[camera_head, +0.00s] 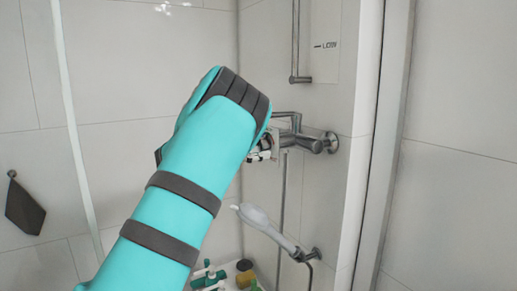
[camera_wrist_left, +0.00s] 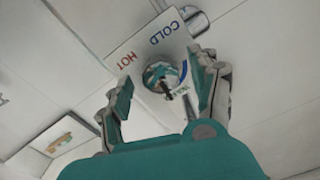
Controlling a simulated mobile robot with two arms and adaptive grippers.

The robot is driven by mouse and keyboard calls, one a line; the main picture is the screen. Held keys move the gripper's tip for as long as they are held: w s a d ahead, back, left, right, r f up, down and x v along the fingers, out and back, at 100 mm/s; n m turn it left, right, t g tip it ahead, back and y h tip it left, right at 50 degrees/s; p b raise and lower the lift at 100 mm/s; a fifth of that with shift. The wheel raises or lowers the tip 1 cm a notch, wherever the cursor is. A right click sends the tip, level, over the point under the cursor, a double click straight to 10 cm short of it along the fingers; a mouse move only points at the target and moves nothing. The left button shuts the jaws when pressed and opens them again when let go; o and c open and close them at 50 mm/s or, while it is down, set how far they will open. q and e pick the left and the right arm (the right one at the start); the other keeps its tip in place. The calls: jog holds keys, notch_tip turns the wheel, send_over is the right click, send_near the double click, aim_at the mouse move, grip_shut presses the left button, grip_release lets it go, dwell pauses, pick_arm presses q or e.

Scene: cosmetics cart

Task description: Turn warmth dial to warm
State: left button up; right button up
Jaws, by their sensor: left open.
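The warmth dial (camera_wrist_left: 160,76) is a round metal knob with teal and dark parts, in front of a white plate (camera_wrist_left: 140,47) marked COLD in blue and HOT in red. My left gripper (camera_wrist_left: 160,70) is open, its two fingers on either side of the dial in the left wrist view. Contact between the fingers and the dial cannot be told. In the head view my teal left arm reaches toward the chrome wall mixer (camera_head: 312,143). The arm hides most of the left gripper (camera_head: 262,150) and the dial there. My right gripper is out of view.
A grey hand shower (camera_head: 262,220) hangs in a wall holder below the mixer. Several bottles (camera_head: 215,277) and jars stand at the bottom. A dark cloth (camera_head: 25,208) hangs at the left. A metal frame edge (camera_head: 389,140) runs down the right.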

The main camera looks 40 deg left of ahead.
pick_arm(q)
jog(key=v, duration=1.1)
jog(key=shift+w, duration=0.1)
